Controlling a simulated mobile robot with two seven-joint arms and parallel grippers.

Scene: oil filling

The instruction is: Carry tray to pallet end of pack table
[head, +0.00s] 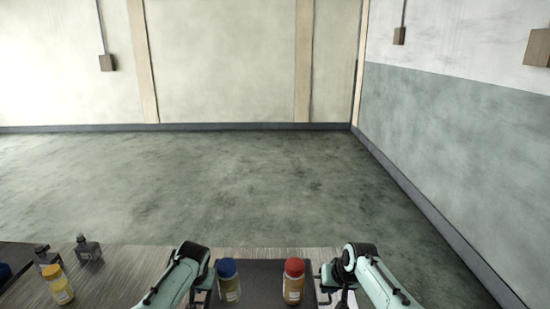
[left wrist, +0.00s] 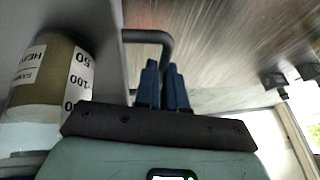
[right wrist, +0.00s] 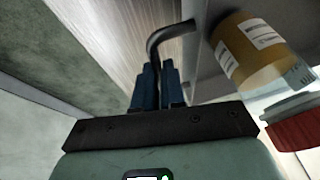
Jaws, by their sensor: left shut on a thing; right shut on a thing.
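The dark tray (head: 265,268) is at the bottom middle of the head view, over the wooden table. A blue-capped bottle (head: 228,281) and a red-capped bottle (head: 294,281) stand upright in it. My left gripper (head: 205,284) is at the tray's left side; in the left wrist view its blue fingers (left wrist: 162,85) are shut on a black bent handle (left wrist: 166,45). My right gripper (head: 328,284) is at the tray's right side; in the right wrist view its fingers (right wrist: 155,85) are shut on the other handle (right wrist: 157,42). I cannot tell whether the tray touches the table.
The pack table (head: 125,268) extends left. On it stand a yellow-capped bottle (head: 58,285) and dark bottles (head: 88,249) (head: 44,257), near a dark surface (head: 17,255) at the left edge. Open floor (head: 220,185) lies beyond, up to the walls.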

